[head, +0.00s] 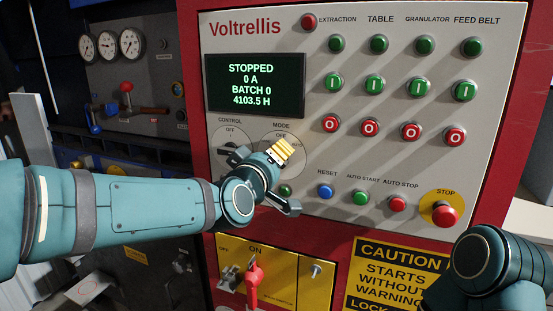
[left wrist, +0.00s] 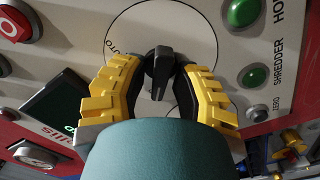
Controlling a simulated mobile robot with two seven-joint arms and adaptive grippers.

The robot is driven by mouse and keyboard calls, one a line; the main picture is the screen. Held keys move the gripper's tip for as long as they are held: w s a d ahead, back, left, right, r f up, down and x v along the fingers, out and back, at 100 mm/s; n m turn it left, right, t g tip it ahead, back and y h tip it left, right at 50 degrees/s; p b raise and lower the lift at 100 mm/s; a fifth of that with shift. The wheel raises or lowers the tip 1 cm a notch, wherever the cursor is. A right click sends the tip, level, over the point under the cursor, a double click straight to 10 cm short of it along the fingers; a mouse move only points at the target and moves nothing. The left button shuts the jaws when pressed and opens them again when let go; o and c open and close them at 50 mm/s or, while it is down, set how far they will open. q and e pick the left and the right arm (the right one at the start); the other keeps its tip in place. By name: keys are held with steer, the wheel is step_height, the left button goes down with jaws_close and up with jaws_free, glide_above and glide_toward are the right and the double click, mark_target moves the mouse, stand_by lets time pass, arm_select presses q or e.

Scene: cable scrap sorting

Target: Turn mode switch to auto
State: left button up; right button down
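The mode switch is a black knob on a pale round dial in the left wrist view (left wrist: 160,66). Its dial (head: 297,139) shows in the head view under the MODE label, with OFF at its top; my left gripper covers the knob there. My left gripper (head: 283,151) is at the switch. In the left wrist view its yellow fingers (left wrist: 163,70) stand on both sides of the knob, their dark tips seeming to touch it. The knob's pointing direction is hard to tell. Part of a word, likely AUTO, shows on the dial's edge. My right gripper is out of view.
The control switch (head: 237,153) sits close left of the mode dial. The screen (head: 255,84) reads STOPPED. Green, red and blue buttons surround the area, with a red STOP button (head: 444,215) at lower right. A red-handled switch (head: 253,283) is below.

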arm_select(q)
steer(key=shift+w+d, duration=0.1)
steer(key=shift+w, duration=0.25)
steer(key=shift+o, duration=0.4)
jaws_close()
